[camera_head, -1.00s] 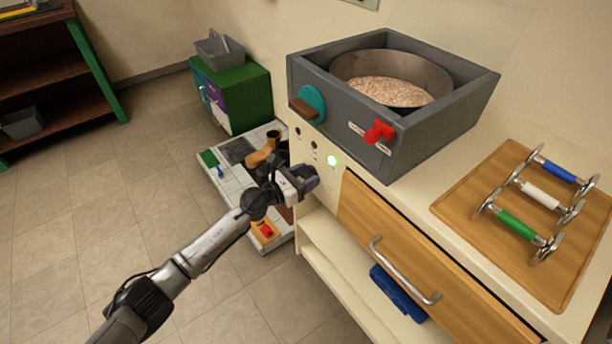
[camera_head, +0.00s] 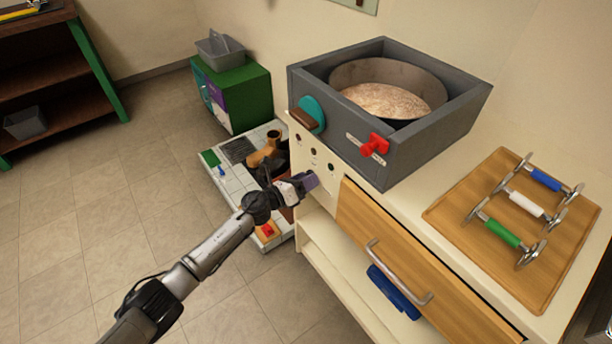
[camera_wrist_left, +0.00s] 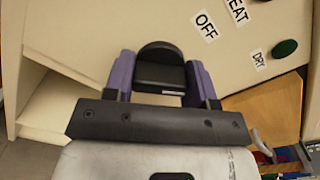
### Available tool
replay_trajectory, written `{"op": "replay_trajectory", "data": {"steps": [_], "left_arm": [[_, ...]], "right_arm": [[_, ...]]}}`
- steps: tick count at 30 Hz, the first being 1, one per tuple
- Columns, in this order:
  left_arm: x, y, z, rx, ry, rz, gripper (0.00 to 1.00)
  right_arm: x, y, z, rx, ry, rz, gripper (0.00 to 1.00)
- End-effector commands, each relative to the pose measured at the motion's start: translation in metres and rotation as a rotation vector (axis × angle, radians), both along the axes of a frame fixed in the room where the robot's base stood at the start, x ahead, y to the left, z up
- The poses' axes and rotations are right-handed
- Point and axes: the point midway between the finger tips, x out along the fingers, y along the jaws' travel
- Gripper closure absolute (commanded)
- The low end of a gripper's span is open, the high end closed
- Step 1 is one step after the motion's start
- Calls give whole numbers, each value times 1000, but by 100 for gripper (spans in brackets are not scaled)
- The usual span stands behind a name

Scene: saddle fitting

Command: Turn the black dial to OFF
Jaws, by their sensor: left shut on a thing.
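The black dial (camera_wrist_left: 160,72) is on the cream front panel in the left wrist view. My left gripper (camera_wrist_left: 161,82) is shut on it, with one purple finger on each side of its grip bar. I cannot tell which label the dial points to. In the head view my left gripper (camera_head: 308,181) is against the panel (camera_head: 321,195) and hides the dial. My right gripper is in neither view.
A grey box (camera_head: 425,135) with a bowl (camera_head: 390,100), a red knob (camera_head: 373,145) and a teal disc (camera_head: 312,110) stands on the counter above. The indicator lamp (camera_head: 331,167) is dark green. A drawer handle (camera_head: 398,275) sticks out to the right.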

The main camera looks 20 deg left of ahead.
Motion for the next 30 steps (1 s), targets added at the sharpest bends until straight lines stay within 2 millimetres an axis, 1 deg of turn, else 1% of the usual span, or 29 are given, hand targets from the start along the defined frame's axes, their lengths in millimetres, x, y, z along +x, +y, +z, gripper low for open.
{"op": "replay_trajectory", "data": {"steps": [1,15,24,30], "left_arm": [[0,0,3,-36,25,1,73],[0,0,4,-406,273,0,73],[0,0,3,-608,409,0,73],[0,0,2,-705,474,-1,73]], "right_arm": [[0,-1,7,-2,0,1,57],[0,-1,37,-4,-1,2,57],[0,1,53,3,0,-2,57],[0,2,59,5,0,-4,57]]}}
